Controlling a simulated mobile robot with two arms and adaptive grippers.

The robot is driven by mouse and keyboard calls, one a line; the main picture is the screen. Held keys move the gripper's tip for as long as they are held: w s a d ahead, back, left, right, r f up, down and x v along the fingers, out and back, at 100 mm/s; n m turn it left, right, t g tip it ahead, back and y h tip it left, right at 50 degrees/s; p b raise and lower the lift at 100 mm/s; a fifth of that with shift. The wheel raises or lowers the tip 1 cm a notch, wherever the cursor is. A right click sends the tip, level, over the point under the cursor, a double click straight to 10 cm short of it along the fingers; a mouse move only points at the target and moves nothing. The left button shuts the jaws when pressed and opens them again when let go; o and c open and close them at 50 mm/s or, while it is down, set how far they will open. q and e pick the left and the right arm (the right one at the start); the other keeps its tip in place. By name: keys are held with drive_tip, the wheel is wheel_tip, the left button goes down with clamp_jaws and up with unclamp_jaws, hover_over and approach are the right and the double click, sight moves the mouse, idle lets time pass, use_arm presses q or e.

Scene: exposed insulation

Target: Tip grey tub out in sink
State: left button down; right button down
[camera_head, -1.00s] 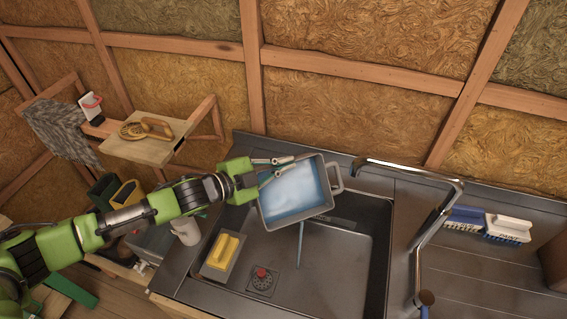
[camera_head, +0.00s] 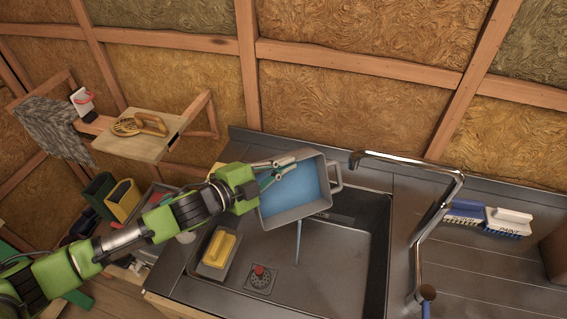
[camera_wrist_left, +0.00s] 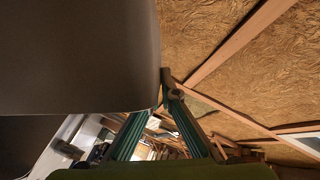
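The grey tub (camera_head: 283,220) is held over the back of the sink (camera_head: 335,262), tilted so its open mouth faces the head camera. Blue liquid (camera_head: 297,190) lies inside it, and a thin blue stream (camera_head: 298,243) falls from its lower edge into the sink. My left gripper (camera_head: 284,168) is shut on the tub's left side near the top; the exact grip is partly hidden. In the left wrist view the tub's dark wall (camera_wrist_left: 80,55) fills the upper left, beside the gripper fingers (camera_wrist_left: 167,95). My right gripper is not in view.
A red-topped drain (camera_head: 261,278) is in the basin. The tall tap (camera_head: 440,210) stands right of the tub. Brushes (camera_head: 490,219) lie on the right drainboard. A wooden shelf (camera_head: 145,148) is at left.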

use_arm(q)
drive_tip(key=shift+s+d+f+m+t+h+b, duration=0.1)
drive_tip(key=shift+s+d+m+t+b, duration=0.2)
drive_tip(key=shift+s+m+b, duration=0.4)
drive_tip(key=shift+s+d+f+m+t+h+b, duration=0.15)
drive_tip(key=shift+s+d+m+b, duration=0.15)
drive_tip(key=shift+s+b, duration=0.45)
drive_tip(key=shift+s+d+m+t+h+b, duration=0.1)
drive_tip(key=shift+s+d+m+t+b, duration=0.25)
drive_tip(key=shift+b, duration=0.6)
drive_tip(key=s+d+f+m+t+h+b, duration=0.1)
drive_tip(key=s+d+m+h+b, duration=0.1)
drive_tip(key=s+m+b, duration=0.4)
drive_tip(key=s+d+b, duration=0.1)
drive_tip(key=s+b, duration=0.1)
drive_tip(key=b, duration=0.1)
drive_tip(key=shift+d, duration=0.4)
idle(0.9)
idle(3.4)
